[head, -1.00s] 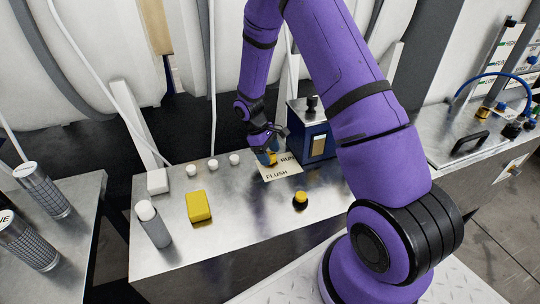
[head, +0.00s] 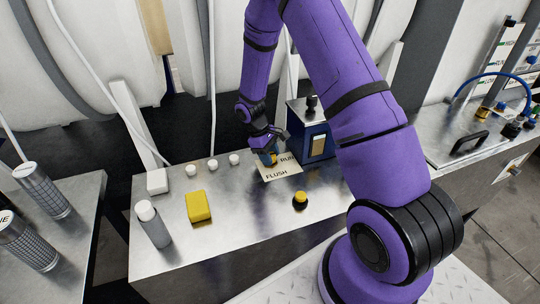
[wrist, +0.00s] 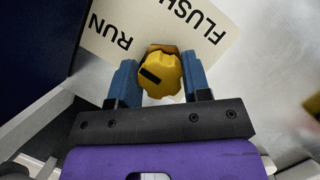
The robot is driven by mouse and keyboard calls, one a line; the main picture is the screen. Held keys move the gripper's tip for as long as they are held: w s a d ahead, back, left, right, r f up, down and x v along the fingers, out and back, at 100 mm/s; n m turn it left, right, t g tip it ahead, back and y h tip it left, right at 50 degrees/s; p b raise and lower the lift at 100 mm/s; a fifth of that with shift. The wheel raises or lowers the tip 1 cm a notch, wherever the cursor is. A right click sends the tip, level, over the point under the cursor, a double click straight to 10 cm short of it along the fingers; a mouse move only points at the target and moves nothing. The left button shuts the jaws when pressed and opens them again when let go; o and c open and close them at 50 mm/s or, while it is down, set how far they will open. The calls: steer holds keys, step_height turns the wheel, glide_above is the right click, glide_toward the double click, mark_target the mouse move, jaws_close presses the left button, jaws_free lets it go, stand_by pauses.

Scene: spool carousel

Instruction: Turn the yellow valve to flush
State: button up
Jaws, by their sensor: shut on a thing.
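The yellow valve (wrist: 158,78) is a ribbed knob with a black mark on its face. In the wrist view the mark points left, on the side nearer the word RUN than FLUSH. My gripper (wrist: 160,66) has its two blue fingers on either side of the knob and is shut on it. The pale label plate (wrist: 100,50) with RUN and FLUSH lies around the valve's base. In the head view my gripper (head: 268,157) reaches down from above, and only a little of the yellow valve (head: 274,160) shows past the fingers.
A blue box (head: 318,142) stands close right of my gripper. A yellow block (head: 198,206), a bottle (head: 153,226) and several white knobs stand to the left on the metal bench (head: 240,235). A yellow button (head: 300,197) sits nearer the front edge.

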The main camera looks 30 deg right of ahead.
steer(key=m+y, duration=0.1)
steer(key=m, duration=0.3)
steer(key=shift+y, duration=0.4)
steer(key=m, duration=0.2)
steer(key=m+y, duration=0.1)
steer(key=m, duration=0.2)
steer(key=shift+y, duration=0.3)
steer(key=m+y, duration=0.1)
steer(key=m, duration=0.3)
steer(key=shift+y, duration=0.3)
steer(key=shift+m+t+y, duration=0.5)
steer(key=shift+m+t, duration=0.3)
steer(key=shift+m, duration=1.3)
steer(key=o, duration=0.9)
